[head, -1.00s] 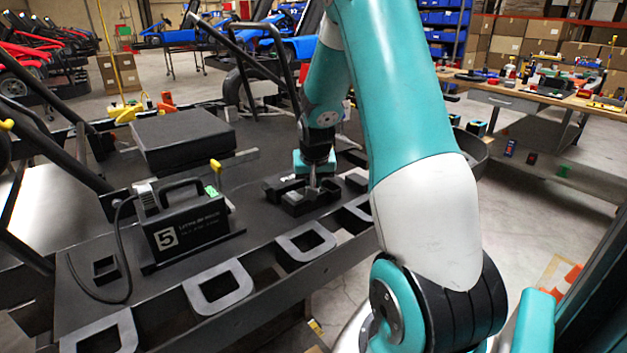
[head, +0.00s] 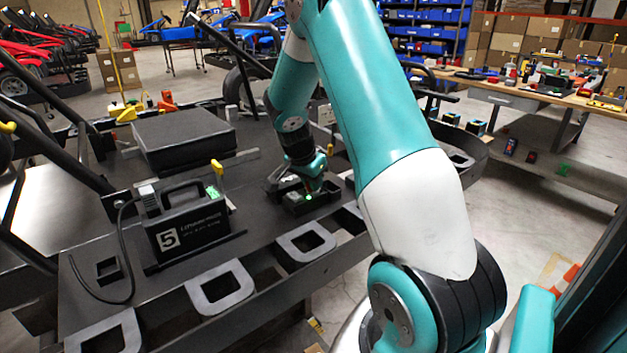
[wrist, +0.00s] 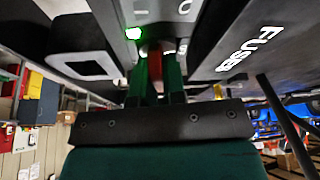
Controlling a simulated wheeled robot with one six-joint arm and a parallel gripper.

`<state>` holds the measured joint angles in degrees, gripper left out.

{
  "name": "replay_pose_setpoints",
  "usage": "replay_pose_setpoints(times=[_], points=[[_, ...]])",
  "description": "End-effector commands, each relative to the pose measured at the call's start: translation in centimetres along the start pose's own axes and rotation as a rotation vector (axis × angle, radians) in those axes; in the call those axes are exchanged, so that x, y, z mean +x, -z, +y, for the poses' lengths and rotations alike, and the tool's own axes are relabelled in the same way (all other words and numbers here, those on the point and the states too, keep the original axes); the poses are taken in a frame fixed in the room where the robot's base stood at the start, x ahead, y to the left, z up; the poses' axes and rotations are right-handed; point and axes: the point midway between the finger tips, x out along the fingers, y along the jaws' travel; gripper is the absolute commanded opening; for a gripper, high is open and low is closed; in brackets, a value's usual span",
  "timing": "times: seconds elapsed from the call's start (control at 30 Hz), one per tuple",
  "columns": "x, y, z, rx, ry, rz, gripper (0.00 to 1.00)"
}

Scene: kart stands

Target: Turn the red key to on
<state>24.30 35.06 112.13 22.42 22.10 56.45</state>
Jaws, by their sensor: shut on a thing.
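The red key (wrist: 154,58) shows in the wrist view between the two green fingers of my gripper (wrist: 160,75), which is shut on it. White marks stand on the dark panel above the key. A small green lamp (wrist: 133,33) glows beside the key; it also glows in the head view (head: 308,197). In the head view my gripper (head: 313,190) is down at the low black switch housing (head: 290,201) on the kart deck, and the key is hidden there. The key's exact angle is hard to tell.
A black box marked 5 (head: 190,225) with a handle and cable stands left of the housing. A dark flat block (head: 183,138) lies behind it. Square metal loops (head: 220,290) line the deck's near edge. In the wrist view, a panel lettered FUSE (wrist: 245,50) lies close at right.

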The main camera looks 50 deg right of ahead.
Motion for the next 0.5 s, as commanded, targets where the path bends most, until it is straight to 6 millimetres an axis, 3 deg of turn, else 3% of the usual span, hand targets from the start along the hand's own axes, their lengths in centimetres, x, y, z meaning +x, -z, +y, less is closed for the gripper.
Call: replay_pose_setpoints(times=[0.13,0.4,0.43,0.5], points=[[-0.01,0.03,-0.07,0.168,-0.069,0.000,0.00],[-0.02,-0.01,-0.02,0.200,-0.082,-0.001,0.00],[-0.02,-0.01,-0.02,0.200,-0.082,-0.001,0.18],[-0.02,0.00,-0.02,0.200,-0.082,-0.001,0.34]])
